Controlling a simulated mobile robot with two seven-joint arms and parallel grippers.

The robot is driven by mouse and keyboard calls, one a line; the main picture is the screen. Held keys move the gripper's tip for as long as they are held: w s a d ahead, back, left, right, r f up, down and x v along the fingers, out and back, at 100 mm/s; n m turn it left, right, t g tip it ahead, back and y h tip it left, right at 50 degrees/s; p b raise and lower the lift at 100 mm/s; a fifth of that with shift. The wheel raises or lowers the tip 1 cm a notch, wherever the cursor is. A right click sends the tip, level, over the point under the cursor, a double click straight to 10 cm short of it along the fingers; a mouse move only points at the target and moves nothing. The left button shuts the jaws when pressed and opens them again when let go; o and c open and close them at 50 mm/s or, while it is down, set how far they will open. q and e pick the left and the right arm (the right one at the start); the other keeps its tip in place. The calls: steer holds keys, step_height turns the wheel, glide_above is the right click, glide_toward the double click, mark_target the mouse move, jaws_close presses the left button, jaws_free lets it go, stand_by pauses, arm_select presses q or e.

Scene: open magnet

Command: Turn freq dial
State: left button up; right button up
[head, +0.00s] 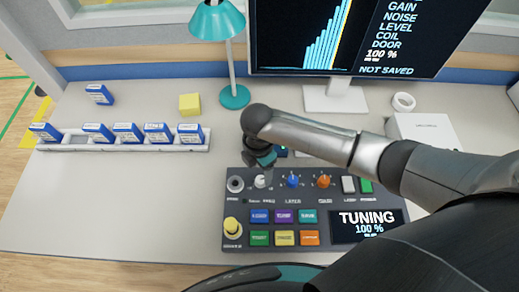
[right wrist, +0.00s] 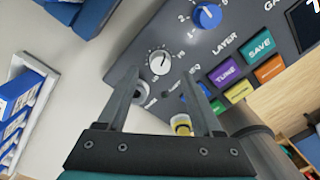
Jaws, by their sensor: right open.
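The freq dial is a small white knob on the dark control panel (head: 335,187), in the top row (head: 260,181). In the right wrist view the white dial (right wrist: 160,62) shows with a scale around it, just beyond and between the fingertips. My right gripper (head: 262,168) hangs over the panel's top left, just above the dial. In the right wrist view its two fingers (right wrist: 160,76) are apart with nothing held. Contact with the dial cannot be told. My left gripper is not in view.
A blue dial (head: 292,181) and an orange dial (head: 323,181) stand to the right of the white one. A yellow button (head: 232,226) is at the lower left. A teal lamp (head: 233,95) stands behind. A rack (head: 122,146) of blue boxes is at left.

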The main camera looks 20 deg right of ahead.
mark_target(259, 178)
step_height(259, 178, up, 11)
steer(key=p, duration=0.1)
steer(key=shift+w+f, duration=0.15)
steer(key=shift+a, duration=0.1)
stand_by(0.4)
